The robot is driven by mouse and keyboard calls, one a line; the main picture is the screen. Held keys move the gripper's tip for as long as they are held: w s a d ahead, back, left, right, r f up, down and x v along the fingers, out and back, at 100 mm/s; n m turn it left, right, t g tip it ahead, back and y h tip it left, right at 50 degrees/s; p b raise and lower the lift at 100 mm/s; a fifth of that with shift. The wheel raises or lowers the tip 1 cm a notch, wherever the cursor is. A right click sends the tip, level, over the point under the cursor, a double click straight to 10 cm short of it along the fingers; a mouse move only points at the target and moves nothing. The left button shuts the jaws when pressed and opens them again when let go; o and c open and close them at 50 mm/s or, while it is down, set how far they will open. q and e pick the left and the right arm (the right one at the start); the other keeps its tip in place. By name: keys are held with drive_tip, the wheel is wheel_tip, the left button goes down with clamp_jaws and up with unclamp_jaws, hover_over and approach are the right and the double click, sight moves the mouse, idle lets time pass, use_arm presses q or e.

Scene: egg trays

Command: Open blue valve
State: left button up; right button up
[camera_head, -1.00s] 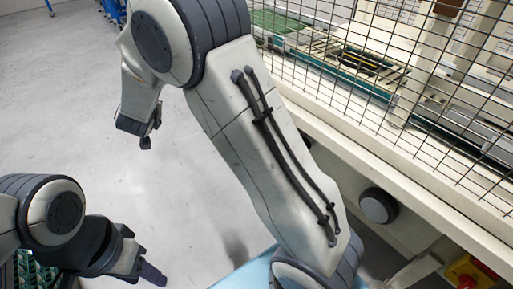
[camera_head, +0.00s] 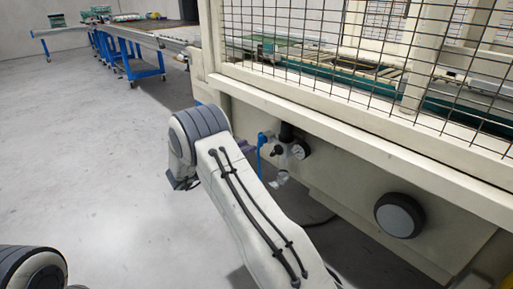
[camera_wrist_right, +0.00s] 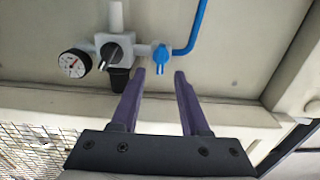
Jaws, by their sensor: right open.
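The blue valve (camera_wrist_right: 160,57) is on the cream machine wall in the right wrist view, with a blue pipe (camera_wrist_right: 199,25) leading from it. In the head view the blue pipe (camera_head: 261,150) shows beside the gauge, and the valve itself is too small to make out clearly. My right gripper (camera_wrist_right: 160,74) is open and empty. Its two purple fingertips point at the wall, and the valve appears between and just beyond them. I cannot tell how much gap is left. My left arm shows only at the bottom left of the head view; its gripper is out of view.
A black knob (camera_wrist_right: 115,53) and a round pressure gauge (camera_wrist_right: 74,64) sit left of the valve in the right wrist view. In the head view a wire mesh fence (camera_head: 330,60) tops the machine, with a round dark cap (camera_head: 400,215) below. The grey floor at left is clear.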

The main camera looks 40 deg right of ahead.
sight(258, 141)
drive_tip(key=d, duration=0.2)
drive_tip(key=d+b, duration=0.1)
drive_tip(key=d, duration=0.1)
drive_tip(key=shift+w+d+f, duration=0.15)
drive_tip(key=shift+w+d, duration=0.05)
drive_tip(key=shift+d+b, duration=0.35)
drive_tip(key=shift+d, duration=0.2)
clamp_jaws()
